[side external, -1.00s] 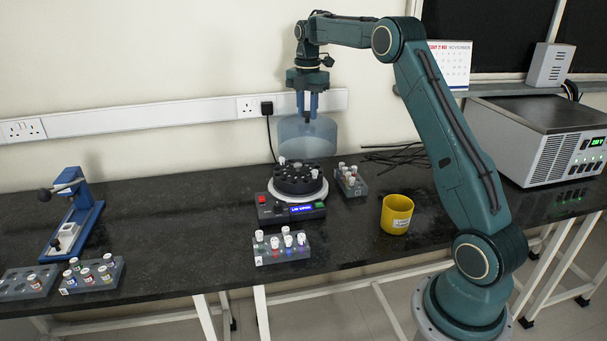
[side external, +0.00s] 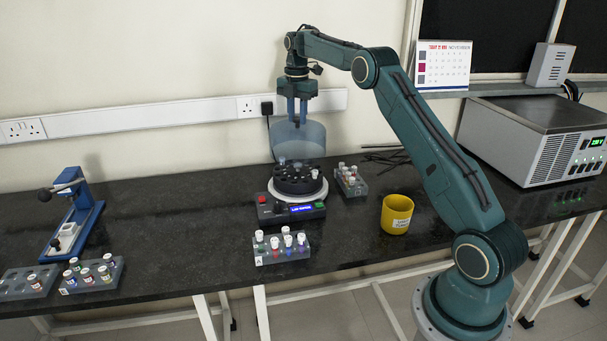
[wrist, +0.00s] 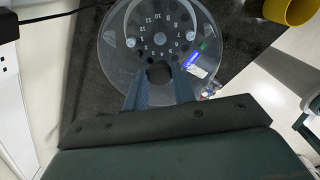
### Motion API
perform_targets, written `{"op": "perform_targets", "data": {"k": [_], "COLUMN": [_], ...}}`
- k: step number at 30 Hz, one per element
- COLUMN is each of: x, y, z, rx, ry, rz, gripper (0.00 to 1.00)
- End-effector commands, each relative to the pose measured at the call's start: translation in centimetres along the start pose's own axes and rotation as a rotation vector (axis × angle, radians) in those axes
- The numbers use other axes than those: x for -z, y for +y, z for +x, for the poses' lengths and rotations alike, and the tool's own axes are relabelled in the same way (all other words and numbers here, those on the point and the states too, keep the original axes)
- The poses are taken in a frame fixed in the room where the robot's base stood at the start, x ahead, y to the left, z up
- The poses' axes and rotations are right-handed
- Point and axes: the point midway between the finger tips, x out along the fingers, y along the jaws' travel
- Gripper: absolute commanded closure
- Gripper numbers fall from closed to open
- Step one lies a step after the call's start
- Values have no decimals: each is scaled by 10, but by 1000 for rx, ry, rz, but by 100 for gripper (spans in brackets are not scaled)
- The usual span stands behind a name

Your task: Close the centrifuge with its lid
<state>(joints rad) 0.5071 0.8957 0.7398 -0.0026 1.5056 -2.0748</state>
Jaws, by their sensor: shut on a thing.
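The lid (side external: 312,138) is a clear bluish dome. The centrifuge (side external: 290,211) has a dark round rotor, a white rim and a front panel with a lit blue display. In the side view the lid's lower edge overlaps the back of the rotor; the exact gap is unclear. In the wrist view the numbered rotor (wrist: 158,30) shows through the clear lid (wrist: 112,60), beyond my gripper's fingers (wrist: 160,88).
A rack of capped tubes (side external: 283,252) stands in front of the centrifuge, and another rack (side external: 350,184) stands close at its right. A yellow cup (side external: 397,214) is further right. The wall with its socket trunking (side external: 190,115) is behind.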

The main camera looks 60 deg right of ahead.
Motion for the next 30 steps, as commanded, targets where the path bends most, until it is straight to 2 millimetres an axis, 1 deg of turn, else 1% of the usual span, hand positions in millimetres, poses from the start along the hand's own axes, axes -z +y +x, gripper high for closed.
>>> {"op": "perform_targets", "data": {"k": [18,30], "x": [0,0], "y": [0,0], "z": [31,35], "rx": [0,0], "ry": [1,0], "rz": [0,0], "gripper": [100,100]}}
